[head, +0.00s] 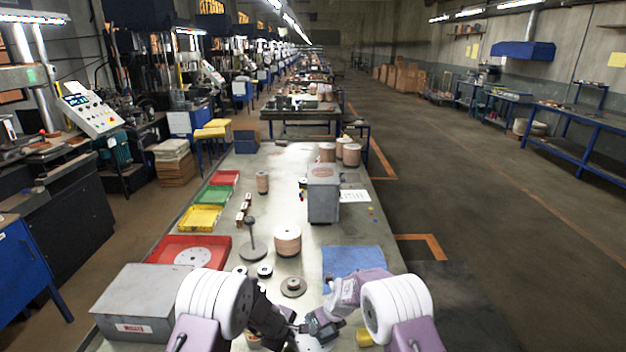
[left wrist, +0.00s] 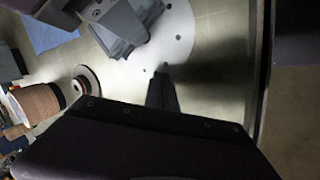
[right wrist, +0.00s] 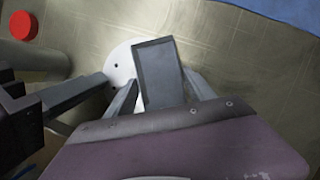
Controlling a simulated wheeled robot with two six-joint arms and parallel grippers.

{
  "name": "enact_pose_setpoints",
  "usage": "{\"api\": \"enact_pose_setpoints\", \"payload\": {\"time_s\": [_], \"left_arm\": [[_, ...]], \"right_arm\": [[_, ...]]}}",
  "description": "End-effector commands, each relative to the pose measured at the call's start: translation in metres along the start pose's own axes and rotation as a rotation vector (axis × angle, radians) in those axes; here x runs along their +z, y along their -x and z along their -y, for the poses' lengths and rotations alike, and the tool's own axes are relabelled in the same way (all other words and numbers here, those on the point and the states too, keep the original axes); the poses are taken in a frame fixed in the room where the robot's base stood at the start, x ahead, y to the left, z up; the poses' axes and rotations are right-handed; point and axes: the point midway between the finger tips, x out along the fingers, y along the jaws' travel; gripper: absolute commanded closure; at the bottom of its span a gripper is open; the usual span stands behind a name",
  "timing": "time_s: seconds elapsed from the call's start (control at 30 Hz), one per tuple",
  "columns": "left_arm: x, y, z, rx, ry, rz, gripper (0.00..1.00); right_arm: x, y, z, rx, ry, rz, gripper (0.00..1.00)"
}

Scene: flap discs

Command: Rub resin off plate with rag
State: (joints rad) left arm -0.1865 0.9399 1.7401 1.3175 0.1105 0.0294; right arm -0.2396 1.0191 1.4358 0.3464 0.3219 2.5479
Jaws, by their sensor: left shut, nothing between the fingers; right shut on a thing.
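A white round plate with small holes lies on the table at the near edge, partly hidden by my grippers; it shows in the left wrist view (left wrist: 174,42) and the right wrist view (right wrist: 120,62). My right gripper (head: 318,325) is shut on a grey rectangular pad (right wrist: 158,72), perhaps the rag, over the plate; contact cannot be told. My left gripper (left wrist: 162,92) is shut and empty, with its tip at the plate's edge. I cannot make out resin on the plate.
A blue cloth (head: 352,262) lies just beyond my right arm. A grey box (head: 140,300) stands at left, with a red tray (head: 160,250) behind it. Dark discs (head: 293,287) and a disc stack (head: 287,241) stand mid-table.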

Motion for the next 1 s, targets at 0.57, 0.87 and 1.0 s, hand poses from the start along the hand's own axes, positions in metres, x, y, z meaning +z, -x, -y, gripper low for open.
{"api": "enact_pose_setpoints", "payload": {"time_s": [0.57,0.87,1.0], "left_arm": [[0.000,0.000,0.000,0.000,0.000,0.000,1.00],[0.000,0.000,0.000,0.000,0.000,0.000,1.00],[0.000,0.000,0.000,0.000,0.000,0.000,1.00]], "right_arm": [[-0.032,0.013,-0.019,0.003,0.001,-0.004,0.84],[-0.055,0.023,-0.034,0.003,-0.002,-0.003,0.84],[-0.058,0.024,-0.035,0.001,0.000,-0.003,0.84]]}}
